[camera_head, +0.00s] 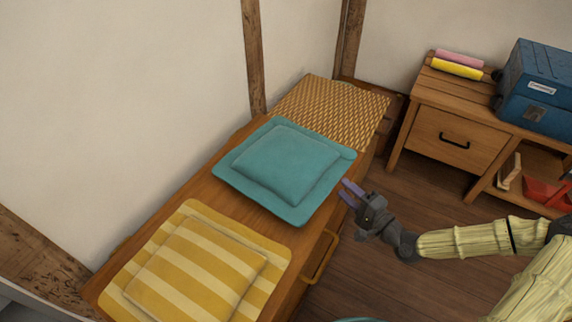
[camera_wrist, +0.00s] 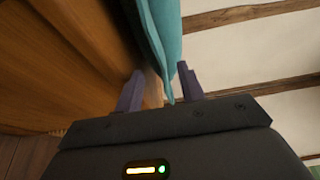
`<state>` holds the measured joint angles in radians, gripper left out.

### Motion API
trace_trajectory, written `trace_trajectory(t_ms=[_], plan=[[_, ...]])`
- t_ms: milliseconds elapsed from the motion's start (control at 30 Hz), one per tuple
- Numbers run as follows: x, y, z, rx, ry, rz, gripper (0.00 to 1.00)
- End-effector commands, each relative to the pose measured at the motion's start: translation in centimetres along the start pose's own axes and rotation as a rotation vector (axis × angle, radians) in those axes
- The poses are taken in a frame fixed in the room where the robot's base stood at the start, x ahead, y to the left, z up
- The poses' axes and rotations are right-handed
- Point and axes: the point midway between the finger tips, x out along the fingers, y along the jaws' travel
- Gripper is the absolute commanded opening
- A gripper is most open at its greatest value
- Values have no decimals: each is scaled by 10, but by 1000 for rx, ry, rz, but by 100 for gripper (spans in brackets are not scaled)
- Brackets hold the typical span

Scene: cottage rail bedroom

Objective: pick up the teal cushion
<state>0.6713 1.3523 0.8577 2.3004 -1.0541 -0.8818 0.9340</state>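The teal cushion (camera_head: 285,165) lies flat on top of a long wooden chest (camera_head: 205,185), its right corner near the chest's front edge. My gripper (camera_head: 348,190) is just right of that corner, pointing at it from the side. In the wrist view my gripper (camera_wrist: 160,85) is open, with its two purple fingers apart. The cushion's teal edge (camera_wrist: 162,35) reaches down between the fingers there, with a gap to the right finger. I cannot tell whether the left finger touches it.
A yellow striped cushion (camera_head: 195,268) lies on the chest in front, and a woven mat (camera_head: 335,108) lies behind. A drawer handle (camera_head: 321,257) sticks out below. A wooden cabinet (camera_head: 445,137) with a blue toolbox (camera_head: 540,85) stands at right. Open floor lies between.

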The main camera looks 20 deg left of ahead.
Motion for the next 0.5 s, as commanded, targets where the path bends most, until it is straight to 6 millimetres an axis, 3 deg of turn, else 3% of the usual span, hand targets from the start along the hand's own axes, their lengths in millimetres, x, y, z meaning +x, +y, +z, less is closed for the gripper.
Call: trace_trajectory(t_ms=[367,500], plan=[[4,0,-2,0,6,0,39],[14,2,-2,-1,3,0,39]])
